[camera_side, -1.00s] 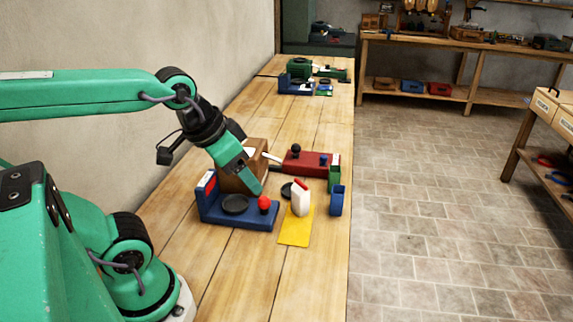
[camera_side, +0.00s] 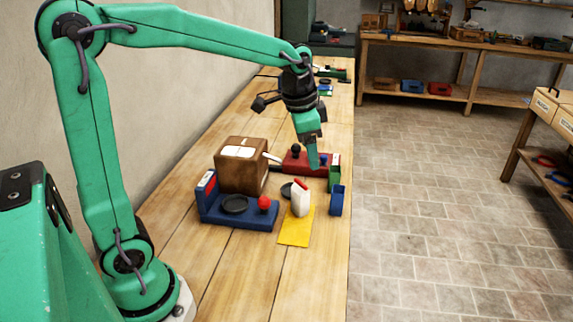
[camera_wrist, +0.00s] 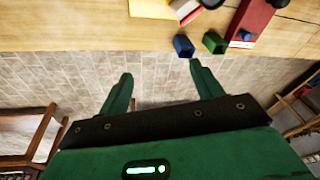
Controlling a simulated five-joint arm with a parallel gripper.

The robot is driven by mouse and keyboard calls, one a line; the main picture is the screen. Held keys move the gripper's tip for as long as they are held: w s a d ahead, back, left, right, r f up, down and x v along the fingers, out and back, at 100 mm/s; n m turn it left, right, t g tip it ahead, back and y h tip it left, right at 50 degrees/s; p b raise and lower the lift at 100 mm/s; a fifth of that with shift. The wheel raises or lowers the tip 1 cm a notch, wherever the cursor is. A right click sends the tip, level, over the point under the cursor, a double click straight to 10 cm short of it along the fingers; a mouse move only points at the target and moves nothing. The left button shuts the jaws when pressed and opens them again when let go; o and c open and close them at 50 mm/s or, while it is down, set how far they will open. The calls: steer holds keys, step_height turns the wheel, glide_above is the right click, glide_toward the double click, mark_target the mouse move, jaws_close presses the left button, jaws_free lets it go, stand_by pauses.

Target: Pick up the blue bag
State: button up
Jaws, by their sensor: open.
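The blue bag (camera_side: 337,201) is a small upright blue holder, open at the top, near the right edge of the bench. In the wrist view the blue bag (camera_wrist: 183,46) lies just beyond the fingertips, nearer the right finger. My gripper (camera_side: 313,166) is open and empty, above the bench and to the upper left of the blue bag in the side view. In the wrist view my gripper (camera_wrist: 160,72) shows both fingers spread with bare floor between them.
A green holder (camera_side: 334,178) stands close behind the blue bag, beside a red base (camera_side: 306,163). A white bottle-like thing with a red top (camera_side: 300,200) stands by a yellow sheet (camera_side: 296,232). A blue scale-like base (camera_side: 240,217) and brown box (camera_side: 241,168) are left.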

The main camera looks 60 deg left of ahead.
steer(key=w+a+f+m+g, duration=0.1)
steer(key=w+f+m, duration=0.1)
steer(key=w+f, duration=0.5)
steer(key=m+g, duration=0.1)
steer(key=m, duration=0.1)
glide_above(339, 189)
steer(key=f, duration=0.6)
steer(key=shift+s+d, duration=0.3)
steer(key=shift+w+f+m+g, duration=0.3)
steer(key=shift+f, duration=0.25)
steer(key=shift+s+a+f, duration=0.1)
steer(key=shift+a+f, duration=0.05)
steer(key=shift+f, duration=1.85)
steer(key=shift+a+f, duration=0.15)
steer(key=shift+f, duration=1.8)
steer(key=shift+c, duration=0.4)
steer(key=c, duration=1)
